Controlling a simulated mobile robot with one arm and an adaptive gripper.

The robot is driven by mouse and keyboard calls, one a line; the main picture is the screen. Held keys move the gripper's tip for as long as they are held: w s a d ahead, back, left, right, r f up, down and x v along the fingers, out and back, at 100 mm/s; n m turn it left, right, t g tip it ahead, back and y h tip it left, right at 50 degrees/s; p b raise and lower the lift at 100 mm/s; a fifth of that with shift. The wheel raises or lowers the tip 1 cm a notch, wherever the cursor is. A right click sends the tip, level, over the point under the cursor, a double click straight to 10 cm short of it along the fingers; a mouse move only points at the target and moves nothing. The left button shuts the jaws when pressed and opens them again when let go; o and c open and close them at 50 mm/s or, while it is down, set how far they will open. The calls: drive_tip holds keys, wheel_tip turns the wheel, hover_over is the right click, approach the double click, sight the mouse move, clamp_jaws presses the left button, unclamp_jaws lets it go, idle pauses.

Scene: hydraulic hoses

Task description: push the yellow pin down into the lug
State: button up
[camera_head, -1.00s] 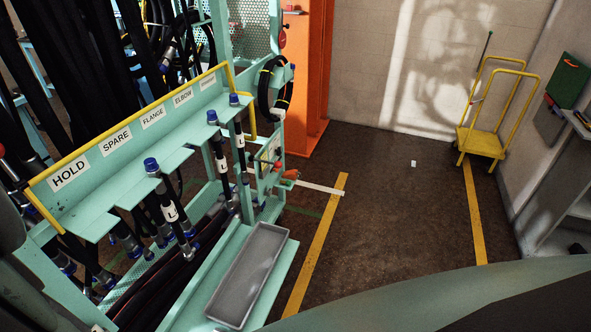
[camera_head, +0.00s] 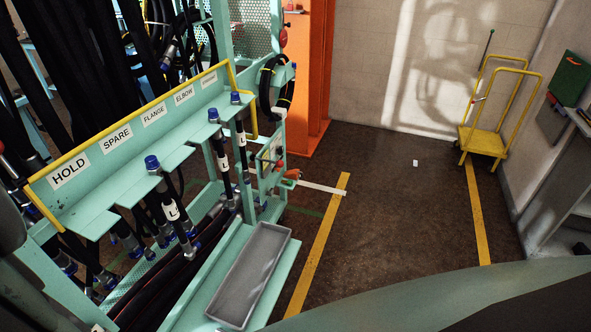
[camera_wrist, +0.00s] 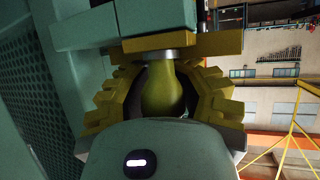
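In the wrist view, a yellow-green pin (camera_wrist: 163,92) with a rounded, bulging end sits in the middle, below a grey metal collar (camera_wrist: 160,54) and a yellow plate (camera_wrist: 215,44). My gripper (camera_wrist: 163,80) has its yellow stepped fingers on either side of the pin. Dark gaps show between the fingers and the pin, so the gripper looks open around it. The far ends of the fingers are partly hidden, so contact there is unclear. I cannot make out the lug's hole or the pin's depth. Pin and gripper are not identifiable in the head view.
A teal hose rack (camera_head: 130,185) with labelled slots and hanging black hoses fills the left. A grey tray (camera_head: 250,275) lies on its lower shelf. An orange post (camera_head: 312,80) stands behind. A yellow trolley (camera_head: 483,141) stands back right; the floor between is largely clear.

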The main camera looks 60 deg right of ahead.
drive_tip(key=shift+o, duration=1.3)
drive_tip(key=shift+s+f+g, duration=0.3)
drive_tip(key=shift+s+f, duration=0.1)
drive_tip(key=shift+f, duration=0.25)
drive_tip(key=shift+s, duration=0.1)
drive_tip(key=shift+d, duration=0.1)
drive_tip(key=r+v, duration=0.1)
drive_tip(key=v, duration=1.1)
drive_tip(key=shift+w, duration=0.2)
drive_tip(key=shift+r, duration=0.1)
